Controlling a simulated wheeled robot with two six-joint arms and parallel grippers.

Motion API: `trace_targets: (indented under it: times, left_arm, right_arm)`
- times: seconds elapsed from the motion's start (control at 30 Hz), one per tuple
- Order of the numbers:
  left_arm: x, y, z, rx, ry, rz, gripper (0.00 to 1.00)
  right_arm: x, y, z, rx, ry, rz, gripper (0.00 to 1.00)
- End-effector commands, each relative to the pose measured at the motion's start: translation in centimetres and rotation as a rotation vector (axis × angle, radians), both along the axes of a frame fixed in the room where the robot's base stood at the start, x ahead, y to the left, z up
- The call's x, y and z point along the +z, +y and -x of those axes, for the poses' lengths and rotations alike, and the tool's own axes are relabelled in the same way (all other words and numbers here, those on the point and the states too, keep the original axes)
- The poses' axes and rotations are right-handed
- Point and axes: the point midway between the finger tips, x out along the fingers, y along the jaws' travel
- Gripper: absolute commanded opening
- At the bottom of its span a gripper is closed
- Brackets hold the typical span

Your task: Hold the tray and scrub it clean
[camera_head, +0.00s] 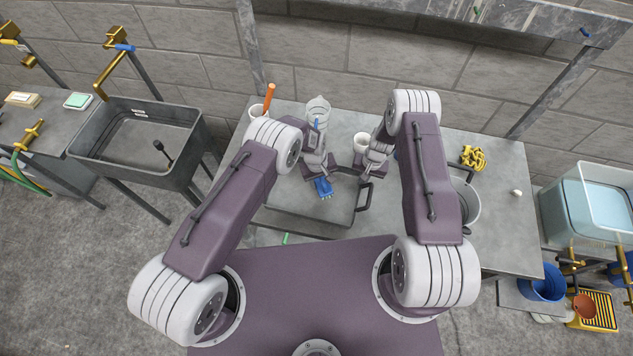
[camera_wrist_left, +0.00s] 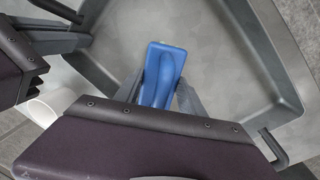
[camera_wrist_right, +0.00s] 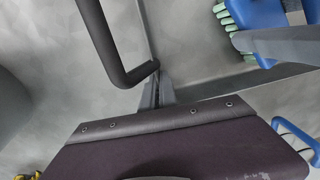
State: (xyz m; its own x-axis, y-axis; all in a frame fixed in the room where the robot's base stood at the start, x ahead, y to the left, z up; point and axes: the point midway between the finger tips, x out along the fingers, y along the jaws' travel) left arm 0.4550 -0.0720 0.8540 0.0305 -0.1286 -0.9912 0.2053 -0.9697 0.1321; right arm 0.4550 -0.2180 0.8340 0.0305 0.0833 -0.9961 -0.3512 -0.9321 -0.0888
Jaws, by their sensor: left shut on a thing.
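The grey rectangular tray (camera_head: 300,207) lies on the worktable in front of me, with a black bar handle (camera_wrist_right: 108,45) on its right side. My left gripper (camera_wrist_left: 160,88) is shut on a blue brush (camera_wrist_left: 157,75) over the tray's inside. In the right wrist view the brush (camera_wrist_right: 255,15) shows green bristles; from here I cannot tell whether they touch the tray. My right gripper (camera_wrist_right: 158,90) is at the tray's right edge, by the handle's end. Its fingers are close together around the rim there; their tips are partly hidden.
A white cup (camera_head: 361,141) and a clear jug (camera_head: 318,108) stand behind the tray. A pot with an orange-handled tool (camera_head: 269,98) is at the back left. A grey bucket (camera_head: 466,206) is to the right, near yellow coils (camera_head: 473,157). A sink (camera_head: 135,145) stands left.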

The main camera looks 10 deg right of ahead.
Motion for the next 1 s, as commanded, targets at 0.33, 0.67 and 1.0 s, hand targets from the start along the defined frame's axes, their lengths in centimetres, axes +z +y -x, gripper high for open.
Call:
trace_targets:
  times: [0.33,0.67,1.0]
  left_arm:
    - [0.8,0.0,0.1,0.000,0.002,-0.001,0.03]
    - [5.0,0.0,0.1,0.000,0.000,0.000,0.03]
    - [9.2,0.0,0.0,0.000,0.000,0.000,0.03]
  right_arm:
    - [0.1,0.0,-0.1,0.002,-0.002,0.000,0.00]
    - [0.1,0.0,-0.1,0.001,-0.002,0.000,0.00]
    - [0.1,0.0,-0.1,0.001,-0.001,0.000,0.00]
